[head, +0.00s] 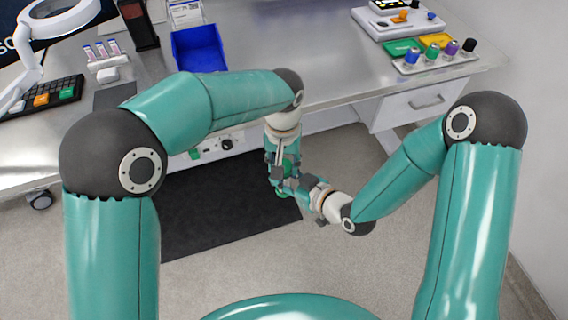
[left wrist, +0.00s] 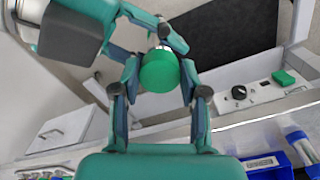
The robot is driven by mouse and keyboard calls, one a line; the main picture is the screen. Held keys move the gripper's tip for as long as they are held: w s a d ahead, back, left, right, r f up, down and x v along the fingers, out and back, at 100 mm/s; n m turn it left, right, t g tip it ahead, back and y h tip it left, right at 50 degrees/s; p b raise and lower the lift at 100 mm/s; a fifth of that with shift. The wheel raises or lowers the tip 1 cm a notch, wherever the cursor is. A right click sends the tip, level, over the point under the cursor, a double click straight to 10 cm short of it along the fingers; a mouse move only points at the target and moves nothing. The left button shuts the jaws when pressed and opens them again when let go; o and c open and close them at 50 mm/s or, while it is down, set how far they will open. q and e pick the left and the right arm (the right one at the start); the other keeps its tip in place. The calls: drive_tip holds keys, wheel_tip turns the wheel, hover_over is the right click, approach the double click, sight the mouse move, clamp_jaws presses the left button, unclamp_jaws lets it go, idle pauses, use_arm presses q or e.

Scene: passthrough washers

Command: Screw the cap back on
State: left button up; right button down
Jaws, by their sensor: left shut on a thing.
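My left gripper (head: 278,168) comes down from above in front of the bench. In the left wrist view its two fingers (left wrist: 159,78) are shut on a round green cap (left wrist: 158,72), one on each side. Just beyond the cap, a small silvery body (left wrist: 161,42) shows in part. My right gripper (head: 298,187) meets the left one from the lower right. In the left wrist view its fingers (left wrist: 153,28) lie on both sides of the silvery body and appear shut on it. The cap lines up with the body; I cannot tell whether they touch.
The steel bench (head: 340,62) lies behind the grippers. It holds a blue bin (head: 198,48), a rack of pink-labelled tubes (head: 104,62), a keyboard (head: 45,97) and several colour-capped vials (head: 432,52) at right. A dark mat (head: 215,205) covers the floor below.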

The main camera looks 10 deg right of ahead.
use_arm(q)
drive_tip(key=shift+f, duration=0.95)
drive_tip(key=shift+s+f, duration=0.1)
drive_tip(key=shift+f, duration=0.3)
drive_tip(key=shift+f, duration=0.45)
drive_tip(key=shift+c, duration=1)
drive_tip(key=shift+o, duration=0.4)
drive_tip(key=shift+f, duration=0.15)
drive_tip(key=shift+o, duration=1.1)
drive_tip(key=shift+a, duration=0.1)
drive_tip(key=shift+s, duration=0.1)
